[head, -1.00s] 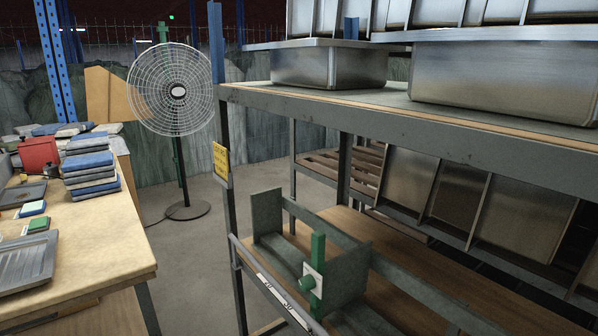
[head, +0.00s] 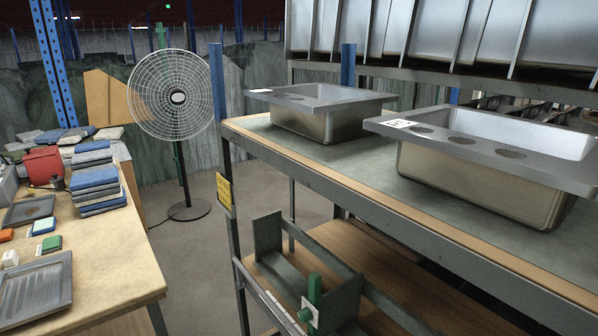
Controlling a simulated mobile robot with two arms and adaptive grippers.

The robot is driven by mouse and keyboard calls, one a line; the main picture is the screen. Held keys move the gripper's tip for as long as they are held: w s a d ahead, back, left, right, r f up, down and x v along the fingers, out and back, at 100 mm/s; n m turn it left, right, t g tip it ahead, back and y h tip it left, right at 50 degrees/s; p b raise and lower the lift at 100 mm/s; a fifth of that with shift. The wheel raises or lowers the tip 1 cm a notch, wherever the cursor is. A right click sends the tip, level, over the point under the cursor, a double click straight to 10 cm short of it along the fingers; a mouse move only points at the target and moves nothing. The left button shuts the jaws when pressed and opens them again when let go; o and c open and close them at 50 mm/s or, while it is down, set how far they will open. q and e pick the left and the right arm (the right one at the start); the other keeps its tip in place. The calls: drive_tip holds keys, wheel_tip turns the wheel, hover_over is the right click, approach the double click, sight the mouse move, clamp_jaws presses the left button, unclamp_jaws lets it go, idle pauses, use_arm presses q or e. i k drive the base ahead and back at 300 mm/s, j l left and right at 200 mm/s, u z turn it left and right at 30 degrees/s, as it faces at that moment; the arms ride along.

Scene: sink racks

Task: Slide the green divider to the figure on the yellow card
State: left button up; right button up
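The green divider (head: 314,291) is an upright bar with a round knob (head: 305,314) and a pale plate. It stands on the lower level of the rack, at the front rail (head: 268,299), which carries a pale scale strip. Its figures are too small to read now. A grey-green channel with an upright end plate (head: 267,236) lies around the divider. The yellow card (head: 225,190) hangs on the rack's left front post, seen at a slant; its figure is not legible. Neither of my grippers shows in the head view.
Steel sinks (head: 325,115) (head: 480,180) sit on the rack's upper shelf (head: 370,190), above the divider. A workbench (head: 110,250) with stacked blue and grey packs stands at left. A fan (head: 172,95) stands behind. Floor between bench and rack is clear.

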sight(330, 311)
drive_tip(key=j+z, duration=0.1)
drive_tip(key=j, duration=0.55)
drive_tip(key=k+j+z, duration=0.1)
drive_tip(key=j, duration=0.55)
drive_tip(key=k+j+z, duration=0.1)
drive_tip(key=j, duration=0.55)
